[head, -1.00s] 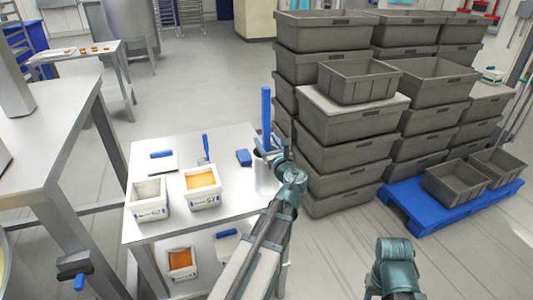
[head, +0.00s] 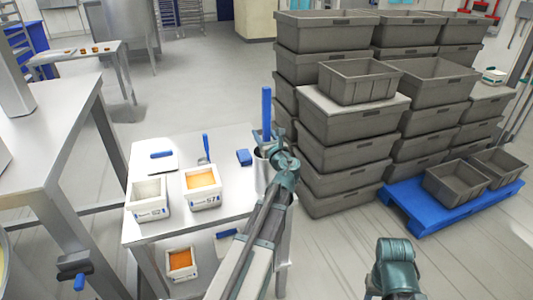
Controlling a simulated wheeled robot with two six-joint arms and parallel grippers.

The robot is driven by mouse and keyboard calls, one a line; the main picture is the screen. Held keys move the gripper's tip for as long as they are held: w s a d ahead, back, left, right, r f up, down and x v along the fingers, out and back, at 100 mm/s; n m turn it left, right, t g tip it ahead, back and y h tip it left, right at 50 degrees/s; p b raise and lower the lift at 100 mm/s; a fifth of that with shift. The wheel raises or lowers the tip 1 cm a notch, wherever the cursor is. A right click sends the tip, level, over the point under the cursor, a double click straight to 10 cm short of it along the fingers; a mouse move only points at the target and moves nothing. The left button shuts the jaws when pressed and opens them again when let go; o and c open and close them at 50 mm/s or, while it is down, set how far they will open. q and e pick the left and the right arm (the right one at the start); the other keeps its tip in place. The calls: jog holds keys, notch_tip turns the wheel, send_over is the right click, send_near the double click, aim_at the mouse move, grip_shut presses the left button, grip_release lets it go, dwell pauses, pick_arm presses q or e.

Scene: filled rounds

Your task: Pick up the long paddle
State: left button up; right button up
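The long paddle (head: 266,108) shows as a tall blue handle. It stands upright in a grey metal container (head: 262,178) at the right end of the small steel table (head: 225,150). My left gripper (head: 268,150) is at the container's rim, by the lower part of the blue handle. Its wrist hides much of the container, and I cannot see whether the fingers touch the handle or how far apart they are. My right arm shows only as a teal link at the bottom; its gripper is out of view.
Two white tubs, one with pale filling (head: 149,188) and one with orange (head: 201,178), stand on the table. Several blue-handled tools lie behind them. Stacked grey crates (head: 345,120) rise close to the right. A blue pallet (head: 410,208) is farther right.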

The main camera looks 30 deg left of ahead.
pick_arm(q)
grip_shut()
dwell(1.2)
